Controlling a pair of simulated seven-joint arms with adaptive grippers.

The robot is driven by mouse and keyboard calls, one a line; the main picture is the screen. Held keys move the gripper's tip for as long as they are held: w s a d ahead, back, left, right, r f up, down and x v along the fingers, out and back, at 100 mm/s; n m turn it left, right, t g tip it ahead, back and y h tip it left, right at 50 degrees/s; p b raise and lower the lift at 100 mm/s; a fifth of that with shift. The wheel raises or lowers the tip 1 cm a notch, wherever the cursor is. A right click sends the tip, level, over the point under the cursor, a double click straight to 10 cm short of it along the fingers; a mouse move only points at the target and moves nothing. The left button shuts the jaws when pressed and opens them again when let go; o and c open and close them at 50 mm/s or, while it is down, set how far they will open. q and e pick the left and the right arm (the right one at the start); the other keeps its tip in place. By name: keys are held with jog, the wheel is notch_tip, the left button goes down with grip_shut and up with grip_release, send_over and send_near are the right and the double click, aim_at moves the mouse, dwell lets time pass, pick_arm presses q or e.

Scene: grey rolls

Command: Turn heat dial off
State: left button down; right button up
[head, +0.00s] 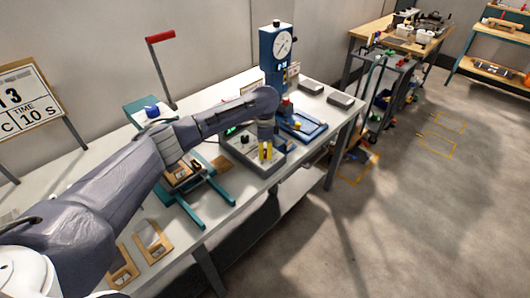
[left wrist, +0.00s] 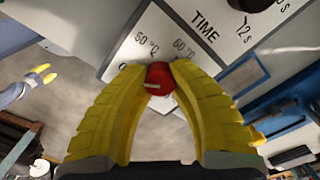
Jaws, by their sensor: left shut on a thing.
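The heat dial is a red round knob (left wrist: 161,76) with a pale mark on its left side, in the left wrist view. It sits on a light panel with °C labels around it. My left gripper (left wrist: 160,70) has its yellow fingers shut on the knob from both sides. In the head view my left gripper (head: 265,152) reaches down onto the grey control box (head: 245,160), and the red dial is hidden there.
A black TIME dial (left wrist: 257,3) is on the same panel, beside the red one. A blue press with a gauge (head: 276,50) stands behind the box. A teal stand (head: 192,190) is in front of it on the white table (head: 225,205). Wooden trays (head: 152,238) lie nearer.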

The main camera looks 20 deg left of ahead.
aim_at(266, 151)
pick_arm(q)
jog(key=c, duration=1.2)
grip_release()
jog(key=shift+d, duration=0.1)
jog(key=shift+o, duration=0.9)
notch_tip(266, 151, up, 12)
